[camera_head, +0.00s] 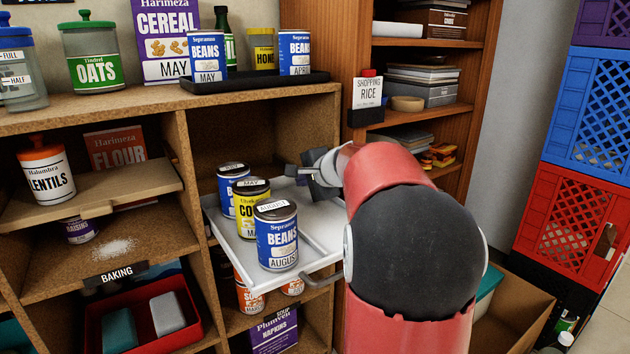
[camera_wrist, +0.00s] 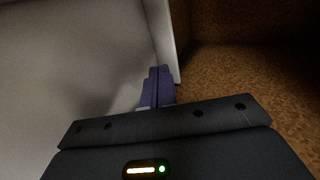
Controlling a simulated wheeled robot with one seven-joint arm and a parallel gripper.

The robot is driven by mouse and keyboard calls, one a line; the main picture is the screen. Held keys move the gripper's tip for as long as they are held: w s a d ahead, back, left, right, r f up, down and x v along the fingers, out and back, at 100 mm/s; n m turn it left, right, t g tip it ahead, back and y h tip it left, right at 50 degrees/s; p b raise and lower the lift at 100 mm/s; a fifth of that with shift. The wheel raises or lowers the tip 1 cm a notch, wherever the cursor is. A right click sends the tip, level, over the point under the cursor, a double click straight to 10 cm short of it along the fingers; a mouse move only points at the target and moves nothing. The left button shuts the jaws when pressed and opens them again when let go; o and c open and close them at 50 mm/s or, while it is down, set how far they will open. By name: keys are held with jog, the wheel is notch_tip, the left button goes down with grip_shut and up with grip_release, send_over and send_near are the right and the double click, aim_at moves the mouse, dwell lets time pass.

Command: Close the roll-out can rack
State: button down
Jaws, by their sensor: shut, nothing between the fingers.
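The roll-out can rack (camera_head: 314,221) is a light grey tray pulled out of the shelf unit in the head view. A metal handle (camera_head: 313,283) sticks out at its front. Three cans stand upright in a row on its left side: a blue beans can (camera_head: 277,236) in front, a yellow can (camera_head: 246,208) behind it, and another blue can (camera_head: 226,184) at the back. My gripper (camera_head: 297,174) is over the back part of the rack, right of the cans, partly hidden by my arm. In the wrist view my gripper's fingers (camera_wrist: 157,87) are together and empty, near the rack's pale side wall (camera_wrist: 164,35).
The wooden shelf unit (camera_head: 180,150) surrounds the rack. Soup cans (camera_head: 250,296) and a purple napkins box (camera_head: 274,332) stand below. A black tray (camera_head: 255,82) with cans is above. Stacked crates (camera_head: 575,230) stand at the right, with an open cardboard box (camera_head: 520,301) low beside them.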

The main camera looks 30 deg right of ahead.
jog(key=shift+w+r, duration=0.1)
jog(key=shift+w, duration=1.1)
